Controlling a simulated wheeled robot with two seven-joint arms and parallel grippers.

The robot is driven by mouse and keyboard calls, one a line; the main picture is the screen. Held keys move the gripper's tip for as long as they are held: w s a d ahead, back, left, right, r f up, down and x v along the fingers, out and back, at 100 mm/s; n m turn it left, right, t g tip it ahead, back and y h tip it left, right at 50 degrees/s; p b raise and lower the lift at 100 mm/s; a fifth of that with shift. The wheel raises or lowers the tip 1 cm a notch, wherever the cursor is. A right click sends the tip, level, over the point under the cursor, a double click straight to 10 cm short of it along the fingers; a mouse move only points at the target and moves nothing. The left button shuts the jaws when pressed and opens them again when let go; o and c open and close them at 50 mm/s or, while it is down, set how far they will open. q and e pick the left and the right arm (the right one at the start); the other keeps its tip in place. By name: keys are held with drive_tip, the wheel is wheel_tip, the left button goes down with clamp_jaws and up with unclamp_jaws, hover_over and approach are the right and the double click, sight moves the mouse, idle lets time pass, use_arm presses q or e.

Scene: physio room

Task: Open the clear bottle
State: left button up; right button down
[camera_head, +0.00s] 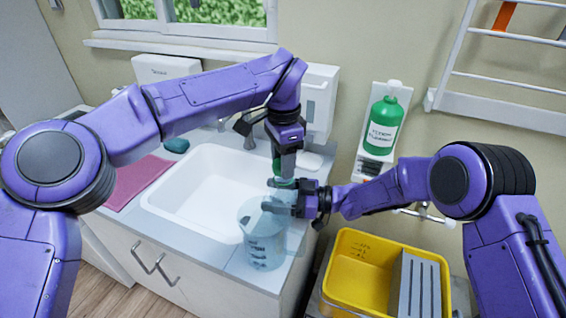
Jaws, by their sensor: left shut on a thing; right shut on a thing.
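The clear bottle (296,237) stands upright on the counter right of the sink, faint and partly hidden by my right gripper and a see-through jug. Its green cap (284,183) shows at the top. My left gripper (284,174) points down from above and is shut on the cap. My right gripper (282,197) reaches in from the right, just below the left one, and is shut on the bottle's upper part. The grippers hide much of the neck, so I cannot tell whether the cap is loose.
The see-through jug (262,243) with markings stands close in front, near the counter edge. A white sink (190,200) and a pink cloth (136,182) lie left. A yellow crate (345,270) holding a grey block (414,285) stands right. A green bottle (384,125) hangs on the wall.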

use_arm(q)
drive_tip(key=shift+r, duration=0.3)
drive_tip(key=shift+s+r, duration=0.1)
drive_tip(key=shift+r, duration=1.85)
use_arm(e)
unclamp_jaws()
